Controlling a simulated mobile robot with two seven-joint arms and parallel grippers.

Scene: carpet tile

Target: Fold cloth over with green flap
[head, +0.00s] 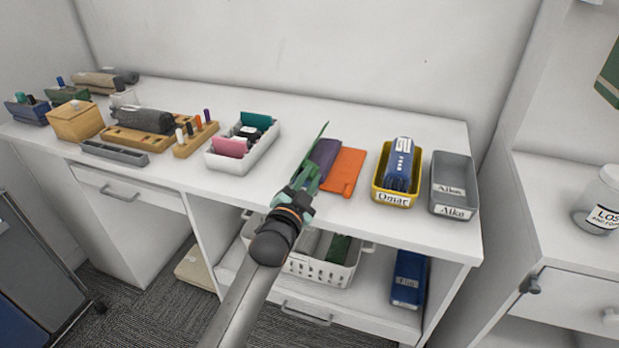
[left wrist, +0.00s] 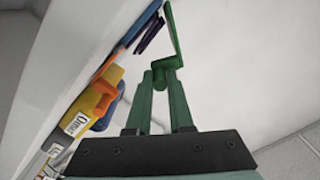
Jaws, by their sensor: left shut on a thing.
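The cloth lies on the white worktop in the head view, with an orange part (head: 344,172) on the right and a purple part (head: 325,152) left of it. Its green flap (head: 317,143) stands raised at the left edge. My left gripper (head: 303,184) is at the front end of the green flap and shut on it. In the left wrist view the green flap (left wrist: 173,32) rises from between the fingertips (left wrist: 163,72). The purple part (left wrist: 149,34) and orange part (left wrist: 102,95) show to the left. My right gripper is not in view.
A yellow bin (head: 378,193) labelled Omar holds a blue folded item (head: 399,165). A grey bin (head: 454,172) labelled Aiko stands beside it. A white tray (head: 231,161) with several coloured items stands left of the cloth. The worktop behind the cloth is clear.

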